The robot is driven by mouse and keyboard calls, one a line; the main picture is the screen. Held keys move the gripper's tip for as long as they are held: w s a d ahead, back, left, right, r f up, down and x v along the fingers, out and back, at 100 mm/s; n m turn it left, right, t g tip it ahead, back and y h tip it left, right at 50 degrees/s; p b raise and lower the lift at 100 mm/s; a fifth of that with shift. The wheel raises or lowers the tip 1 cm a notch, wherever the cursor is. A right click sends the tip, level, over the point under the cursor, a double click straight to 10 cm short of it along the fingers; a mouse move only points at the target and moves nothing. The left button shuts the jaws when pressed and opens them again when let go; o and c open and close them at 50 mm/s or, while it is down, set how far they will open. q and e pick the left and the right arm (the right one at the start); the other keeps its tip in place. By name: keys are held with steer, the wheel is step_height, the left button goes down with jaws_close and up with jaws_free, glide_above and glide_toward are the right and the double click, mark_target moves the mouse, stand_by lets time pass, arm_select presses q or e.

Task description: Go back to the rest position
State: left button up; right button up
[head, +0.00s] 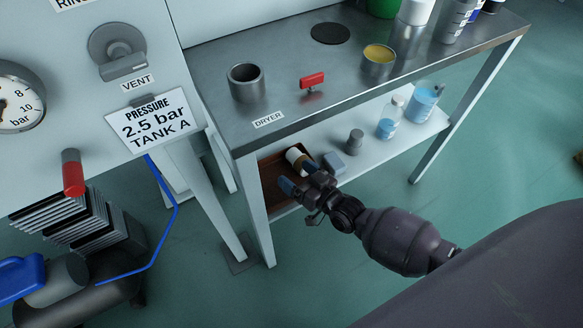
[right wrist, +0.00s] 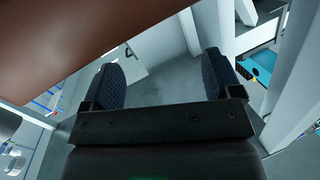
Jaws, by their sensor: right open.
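My right gripper (head: 298,177) is at the lower shelf of the bench, near the front edge of a brown tray (head: 273,182). Its blue-tipped fingers are apart with nothing between them. In the right wrist view the open gripper (right wrist: 163,75) shows two dark ridged pads with an empty gap. A brown surface (right wrist: 90,35), probably the tray, fills the upper left there. A small white and brown cylinder (head: 296,156) lies in the tray just behind the gripper; I cannot tell if they touch. My left gripper is not in view.
The bench top (head: 330,105) is above the gripper, with a bench leg (head: 255,210) to the left. A blue-grey block (head: 334,163), a grey cylinder (head: 355,142) and bottles (head: 388,120) stand on the shelf. Open floor (head: 480,170) lies to the right.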

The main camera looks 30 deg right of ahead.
steer(key=p+v, duration=0.1)
steer(key=v, duration=0.7)
steer(key=shift+r, duration=0.1)
